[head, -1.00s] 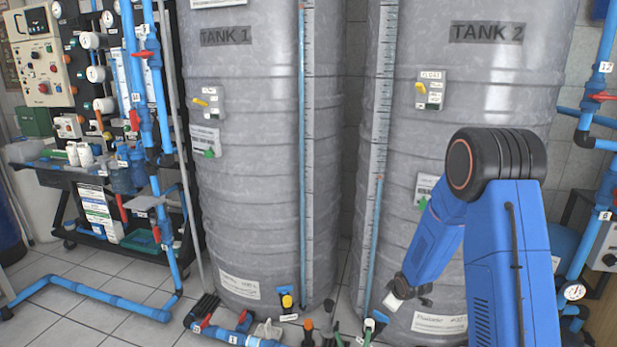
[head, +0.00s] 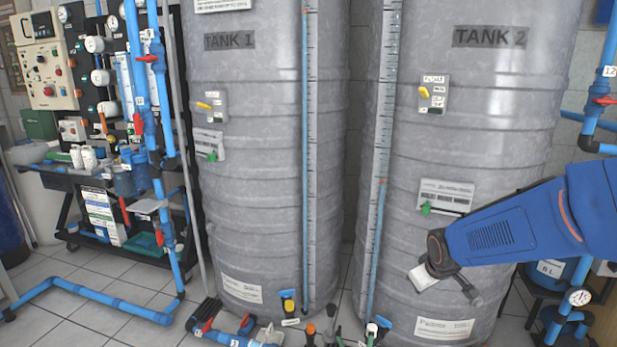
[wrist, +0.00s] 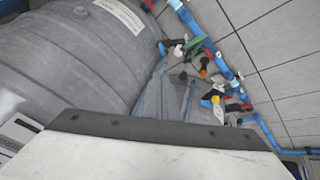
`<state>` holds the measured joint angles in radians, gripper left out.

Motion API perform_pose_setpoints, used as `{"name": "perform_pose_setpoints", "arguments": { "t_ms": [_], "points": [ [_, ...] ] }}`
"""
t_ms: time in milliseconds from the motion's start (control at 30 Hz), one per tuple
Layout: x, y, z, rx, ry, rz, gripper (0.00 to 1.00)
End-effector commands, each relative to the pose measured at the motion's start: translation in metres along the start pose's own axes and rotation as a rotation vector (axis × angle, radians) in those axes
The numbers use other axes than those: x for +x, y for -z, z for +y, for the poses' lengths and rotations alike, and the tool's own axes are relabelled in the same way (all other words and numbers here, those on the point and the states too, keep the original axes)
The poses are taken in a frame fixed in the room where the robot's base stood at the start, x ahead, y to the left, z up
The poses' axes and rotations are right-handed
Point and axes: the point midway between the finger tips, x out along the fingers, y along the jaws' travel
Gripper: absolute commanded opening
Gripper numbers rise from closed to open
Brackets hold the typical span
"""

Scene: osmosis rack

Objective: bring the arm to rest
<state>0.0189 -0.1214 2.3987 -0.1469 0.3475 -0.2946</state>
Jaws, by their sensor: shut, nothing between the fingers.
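My blue arm (head: 500,235) reaches in from the right edge of the head view, in front of tank 2 (head: 480,110). Its wrist end is low and toward the middle of the picture, with a pale part and a small dark gripper (head: 467,288) beyond it. The gripper is small in this view, looks shut and holds nothing that I can see. It overlaps the lower front of tank 2; I cannot tell the gap between them. In the wrist view, a pale block with a dark edge, which seems to be mine, fills the bottom.
Tank 1 (head: 265,150) stands to the left. Valves and blue floor pipes (head: 225,338) run along the tank bases and show in the wrist view (wrist: 235,75). A control rack (head: 105,130) is at the left; more blue pipes (head: 600,100) stand at the right. Tiled floor (head: 90,325) is open at left.

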Motion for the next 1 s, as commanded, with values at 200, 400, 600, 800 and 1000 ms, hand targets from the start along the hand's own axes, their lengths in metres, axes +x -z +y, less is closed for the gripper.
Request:
{"name": "perform_pose_setpoints", "arguments": {
  "t_ms": [200,400,600,800,1000],
  "points": [
    [-0.059,-0.029,-0.011,0.091,0.005,-0.015,0.0],
    [-0.105,-0.06,-0.026,0.173,0.016,-0.033,0.0],
    [-0.147,-0.095,-0.043,0.252,0.032,-0.051,0.0],
    [-0.183,-0.133,-0.064,0.327,0.052,-0.067,0.0],
    [-0.207,-0.164,-0.081,0.385,0.071,-0.083,0.0]
  ]
}}
